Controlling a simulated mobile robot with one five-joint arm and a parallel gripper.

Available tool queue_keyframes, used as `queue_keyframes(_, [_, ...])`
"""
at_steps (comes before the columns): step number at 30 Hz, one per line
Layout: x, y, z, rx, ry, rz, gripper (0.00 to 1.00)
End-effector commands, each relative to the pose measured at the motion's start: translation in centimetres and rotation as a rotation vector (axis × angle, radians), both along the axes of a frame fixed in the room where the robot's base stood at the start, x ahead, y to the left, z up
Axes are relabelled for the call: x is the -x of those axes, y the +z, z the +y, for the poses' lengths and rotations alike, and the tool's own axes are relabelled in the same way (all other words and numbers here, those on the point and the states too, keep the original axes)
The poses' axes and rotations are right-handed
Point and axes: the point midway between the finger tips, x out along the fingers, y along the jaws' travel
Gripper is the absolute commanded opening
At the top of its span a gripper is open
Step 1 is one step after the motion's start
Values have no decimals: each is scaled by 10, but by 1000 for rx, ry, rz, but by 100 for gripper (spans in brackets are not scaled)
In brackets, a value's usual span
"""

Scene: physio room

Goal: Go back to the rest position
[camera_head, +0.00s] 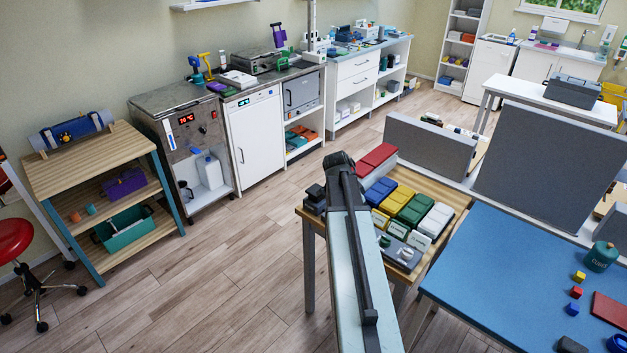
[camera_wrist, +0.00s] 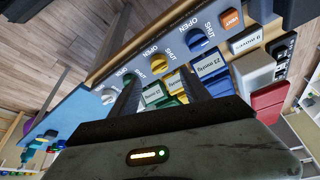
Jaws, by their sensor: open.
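In the wrist view my gripper (camera_wrist: 157,76) is open, its two dark fingers apart with nothing between them. Past the fingers is a panel (camera_wrist: 140,52) with a yellow knob (camera_wrist: 159,63), a blue knob (camera_wrist: 197,40) and a white knob (camera_wrist: 109,96), with OPEN and SHUT lettering. Labelled yellow, green and blue boxes lie close by the fingers. In the head view my arm reaches up over the left side of a wooden table (camera_head: 455,186); I cannot make out the fingers there.
Red, blue, yellow, green and white boxes (camera_head: 417,209) stand in a row right of my arm. A blue-topped table (camera_head: 500,250) with small blocks is at the right, with grey partitions (camera_head: 530,150) behind. A wooden shelf cart (camera_head: 75,165) stands left. The floor (camera_head: 225,265) left of my arm is clear.

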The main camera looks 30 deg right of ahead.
Motion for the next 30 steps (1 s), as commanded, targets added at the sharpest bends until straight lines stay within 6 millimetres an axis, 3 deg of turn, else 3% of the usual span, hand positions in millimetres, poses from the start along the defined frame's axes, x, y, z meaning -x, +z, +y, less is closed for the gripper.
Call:
queue_keyframes(5, [-7,0,8,0,16,0,55])
queue_keyframes(8, [-34,0,46,0,87,0,55])
queue_keyframes(11, [-64,-1,121,-14,206,-5,55])
queue_keyframes(12, [-72,-3,156,-31,262,-6,55])
queue_keyframes(14, [-78,-5,208,-64,375,8,55])
queue_keyframes(15, [-79,-7,241,-90,466,26,55])
queue_keyframes(17, [-74,-10,291,-131,624,60,55])
queue_keyframes(18, [-69,-12,322,-160,743,86,55])
queue_keyframes(21, [-43,-16,390,-242,1085,164,55])
queue_keyframes(24, [-21,-18,414,-309,1372,220,55])
queue_keyframes(30, [-13,-18,423,-342,1683,280,55])
